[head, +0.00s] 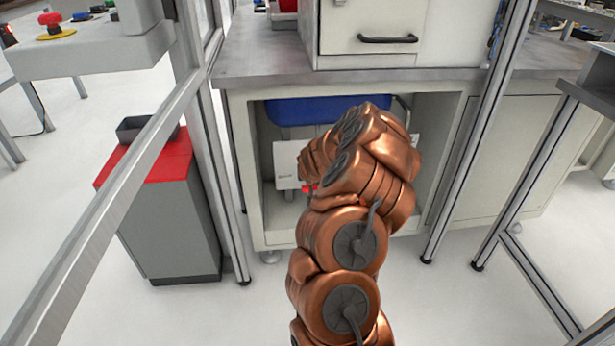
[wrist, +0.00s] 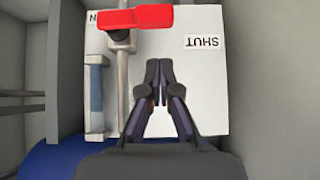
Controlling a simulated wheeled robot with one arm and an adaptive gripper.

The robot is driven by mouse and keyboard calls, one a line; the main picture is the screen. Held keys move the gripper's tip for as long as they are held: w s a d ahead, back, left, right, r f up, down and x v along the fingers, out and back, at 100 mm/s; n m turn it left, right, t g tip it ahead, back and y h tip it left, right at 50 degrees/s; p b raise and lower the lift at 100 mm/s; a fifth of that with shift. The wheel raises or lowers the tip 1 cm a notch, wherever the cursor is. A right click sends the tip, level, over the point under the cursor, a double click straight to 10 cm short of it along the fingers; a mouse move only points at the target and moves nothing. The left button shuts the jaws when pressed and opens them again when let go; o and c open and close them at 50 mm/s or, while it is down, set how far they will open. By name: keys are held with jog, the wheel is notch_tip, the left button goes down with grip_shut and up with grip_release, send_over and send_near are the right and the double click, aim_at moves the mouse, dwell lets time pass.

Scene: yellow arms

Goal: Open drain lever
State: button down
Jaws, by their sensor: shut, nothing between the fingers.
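The drain lever has a red handle (wrist: 134,17) in the wrist view, lying crosswise over a grey metal valve and pipe (wrist: 122,68). They are mounted on a white panel (wrist: 208,90) with a label reading SHUT (wrist: 203,41), upside down in this view. My gripper (wrist: 159,64) is shut and empty in front of the panel, right of the pipe and below the red handle in the picture, apart from the handle. In the head view the white panel (head: 285,165) shows inside the open cabinet. My copper arm hides most of the lever; only a small red bit (head: 309,188) shows.
A blue container (head: 300,110) sits at the top of the cabinet opening (head: 250,165). Metal frame posts (head: 212,150) stand on both sides of the opening. A grey cabinet with a red top (head: 165,160) stands at left. A second label, partly hidden, lies left of the handle.

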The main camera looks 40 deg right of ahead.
jog(key=shift+s+f+b, duration=0.1)
jog(key=shift+f+b, duration=0.65)
jog(key=shift+f, duration=1.05)
